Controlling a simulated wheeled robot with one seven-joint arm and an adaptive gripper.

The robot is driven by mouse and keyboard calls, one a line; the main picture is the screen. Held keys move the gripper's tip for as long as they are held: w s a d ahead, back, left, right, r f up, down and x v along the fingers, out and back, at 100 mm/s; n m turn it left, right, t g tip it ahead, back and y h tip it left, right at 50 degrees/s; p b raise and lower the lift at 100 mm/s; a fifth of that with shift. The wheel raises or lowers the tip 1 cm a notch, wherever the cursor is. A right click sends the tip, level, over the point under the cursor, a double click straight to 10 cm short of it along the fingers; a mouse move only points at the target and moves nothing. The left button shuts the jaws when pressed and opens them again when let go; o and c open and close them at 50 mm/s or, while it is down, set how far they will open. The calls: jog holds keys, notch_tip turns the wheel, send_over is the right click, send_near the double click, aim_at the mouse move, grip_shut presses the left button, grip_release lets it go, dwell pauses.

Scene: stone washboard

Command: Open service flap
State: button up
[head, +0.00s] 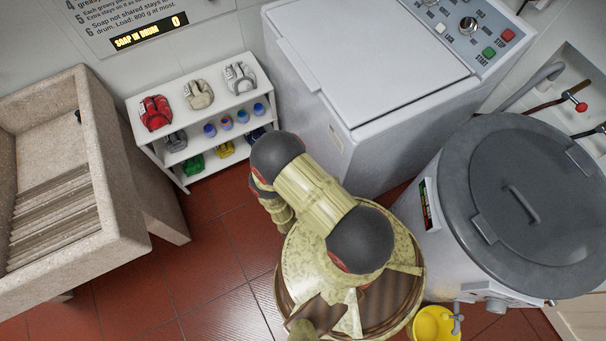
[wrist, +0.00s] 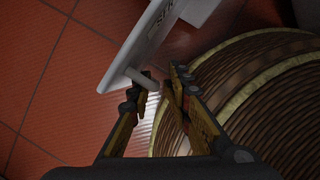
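A white panel (wrist: 140,45) with partly legible dark lettering shows in the wrist view, standing at a slant above the red floor; it looks like the service flap. A short pale peg (wrist: 142,78) sticks out from its lower end. My gripper (wrist: 158,82) has its two fingers apart, with the peg's end between or just in front of the tips, close to the left finger. I cannot tell whether they touch. In the head view my arm hides the gripper and the flap. The white washing machine (head: 375,55) stands behind my arm.
A white shelf (head: 212,86) with small coloured items stands left of the machine. A stone washboard basin (head: 115,215) is at the left. A grey lidded drum (head: 455,225) and a yellow bucket (head: 428,326) are at the right. Red tiled floor (head: 215,255) is clear between.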

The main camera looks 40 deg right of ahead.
jog(key=shift+o, duration=0.5)
jog(key=shift+a+r, duration=0.15)
jog(key=w+v, duration=0.1)
jog(key=v, duration=0.6)
jog(key=shift+s+r, duration=0.35)
jog(key=shift+s, duration=0.1)
jog(key=shift+s+a, duration=0.1)
